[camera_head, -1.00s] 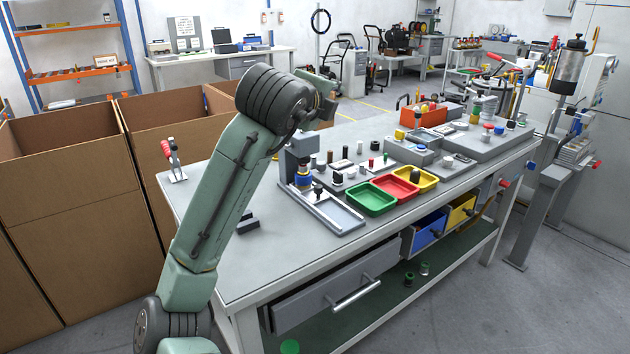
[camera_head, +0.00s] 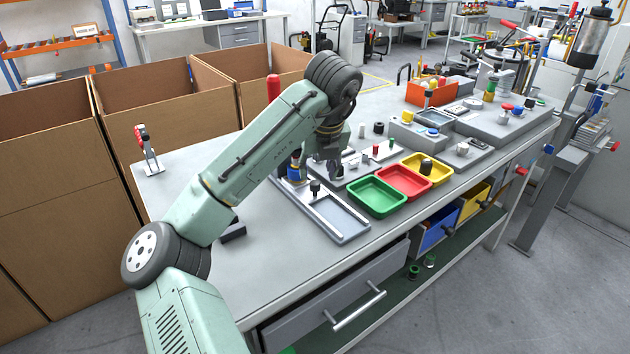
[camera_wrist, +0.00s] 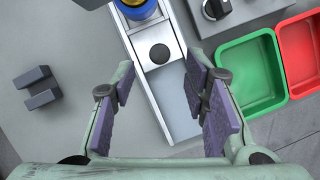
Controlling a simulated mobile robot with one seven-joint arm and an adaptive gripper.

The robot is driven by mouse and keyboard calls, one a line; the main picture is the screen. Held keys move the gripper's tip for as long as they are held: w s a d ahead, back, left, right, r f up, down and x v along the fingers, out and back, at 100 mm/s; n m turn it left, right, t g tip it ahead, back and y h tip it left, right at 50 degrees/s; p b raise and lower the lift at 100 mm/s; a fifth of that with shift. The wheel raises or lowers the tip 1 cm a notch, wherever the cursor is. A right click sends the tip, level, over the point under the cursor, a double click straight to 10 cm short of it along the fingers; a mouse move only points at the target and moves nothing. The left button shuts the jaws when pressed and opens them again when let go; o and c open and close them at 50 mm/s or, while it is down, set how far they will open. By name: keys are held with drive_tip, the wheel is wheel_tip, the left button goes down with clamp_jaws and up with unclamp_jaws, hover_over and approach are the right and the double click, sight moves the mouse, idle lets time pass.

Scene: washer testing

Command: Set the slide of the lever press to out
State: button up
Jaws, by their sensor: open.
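The lever press is largely hidden behind my arm in the head view. Its blue and yellow lower part (camera_head: 295,171) and its flat grey base (camera_head: 341,222) show. The slide's black knob (camera_head: 315,187) stands near the press end of the base. In the wrist view the round black knob (camera_wrist: 159,54) sits on a pale strip in the base channel, just in front of the blue and yellow part (camera_wrist: 138,8). My gripper (camera_wrist: 160,84) is open and empty, its purple-padded fingers spread either side of the channel. It also shows above the bench in the head view (camera_head: 336,174).
Green (camera_head: 377,198), red (camera_head: 404,182) and yellow (camera_head: 428,168) trays stand right of the base. A dark bracket (camera_wrist: 38,89) lies on its left. A red-handled clamp (camera_head: 147,148) stands at the bench's left. A red handle (camera_head: 273,88) rises behind my arm.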

sight(315, 183)
drive_tip(key=x, duration=0.6)
drive_tip(key=shift+w+a+f+p, duration=0.1)
drive_tip(key=shift+w+f+p, duration=0.15)
drive_tip(key=shift+p, duration=0.1)
clamp_jaws()
idle(0.5)
